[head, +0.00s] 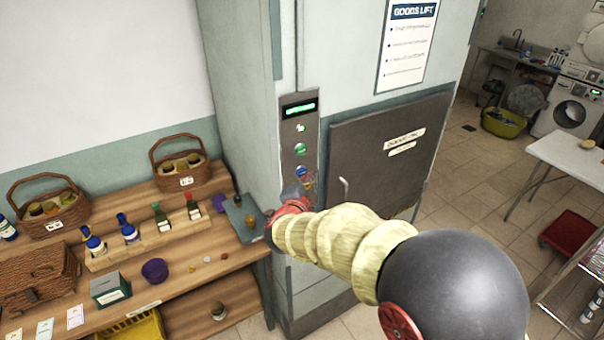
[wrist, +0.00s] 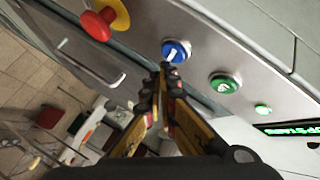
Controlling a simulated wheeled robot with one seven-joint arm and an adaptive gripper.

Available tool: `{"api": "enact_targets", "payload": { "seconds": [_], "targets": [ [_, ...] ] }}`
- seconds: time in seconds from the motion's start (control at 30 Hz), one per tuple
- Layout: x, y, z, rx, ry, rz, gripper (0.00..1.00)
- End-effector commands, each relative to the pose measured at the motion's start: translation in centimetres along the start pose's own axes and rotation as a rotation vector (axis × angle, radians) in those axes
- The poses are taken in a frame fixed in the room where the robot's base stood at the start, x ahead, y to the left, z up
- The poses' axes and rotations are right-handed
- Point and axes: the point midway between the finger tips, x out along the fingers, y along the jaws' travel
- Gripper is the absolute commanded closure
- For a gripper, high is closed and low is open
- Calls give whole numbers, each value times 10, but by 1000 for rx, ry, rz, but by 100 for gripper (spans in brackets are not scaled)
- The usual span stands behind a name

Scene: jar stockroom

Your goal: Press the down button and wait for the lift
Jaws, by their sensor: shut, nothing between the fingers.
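The lift's control panel (head: 299,135) is a tall metal strip with a lit green display (head: 300,108) at its top. A blue round button (wrist: 176,52) with a white mark sits on it; it also shows in the head view (head: 301,171). A green button (wrist: 225,84) is beside it in the wrist view and above it in the head view (head: 300,149). My gripper (wrist: 164,72) is shut and empty, its fingertips just short of the blue button in the picture. Whether they touch it, I cannot tell. In the head view my arm hides the panel's lower part.
A red knob on a yellow base (wrist: 98,24) sits on the panel beyond the blue button. The dark lift hatch (head: 388,150) is closed, with a handle. A wooden shelf (head: 190,255) with baskets and bottles stands left.

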Motion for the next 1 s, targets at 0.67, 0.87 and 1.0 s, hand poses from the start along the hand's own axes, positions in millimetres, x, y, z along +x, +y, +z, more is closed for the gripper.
{"api": "enact_targets", "payload": {
  "seconds": [0.67,0.87,1.0],
  "targets": [
    [6,-5,4,0,0,0,100],
    [6,-5,4,0,0,0,100],
    [7,-6,5,0,0,0,100]
  ]
}}
